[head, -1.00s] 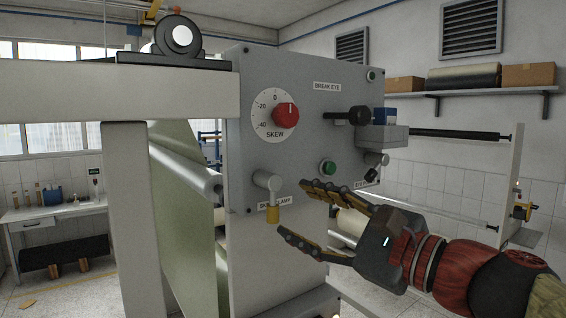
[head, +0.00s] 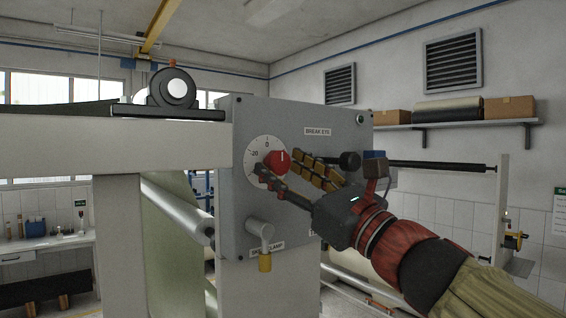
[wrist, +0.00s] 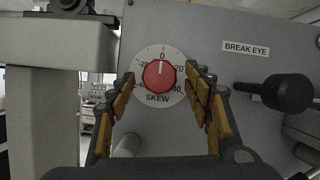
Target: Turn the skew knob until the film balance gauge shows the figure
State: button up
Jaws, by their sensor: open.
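The red skew knob (wrist: 159,74) sits on a white dial (wrist: 147,57) marked -20, 0, 20 and 40 in the wrist view. Its white pointer line stands close to 0. In the head view the knob (head: 277,161) shows just beyond my fingertips, and the dial (head: 257,146) is partly covered by my fingers. My gripper (head: 279,167) is open. In the wrist view its fingers (wrist: 161,77) lie to the left and right of the knob, with a gap on each side. I see no film balance gauge that I can make out.
A black knob (wrist: 287,92) juts from the grey panel beside the BREAK EYE label (wrist: 253,48). A clamp handle (head: 260,230) with a yellow end hangs below the dial. A white frame beam (head: 110,140) stands at the left.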

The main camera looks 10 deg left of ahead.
jog(key=shift+w+a+r, duration=0.15)
jog(key=shift+w+a, duration=0.05)
jog(key=shift+a, duration=0.05)
jog(key=shift+c, duration=0.2)
jog(key=c, duration=1.1)
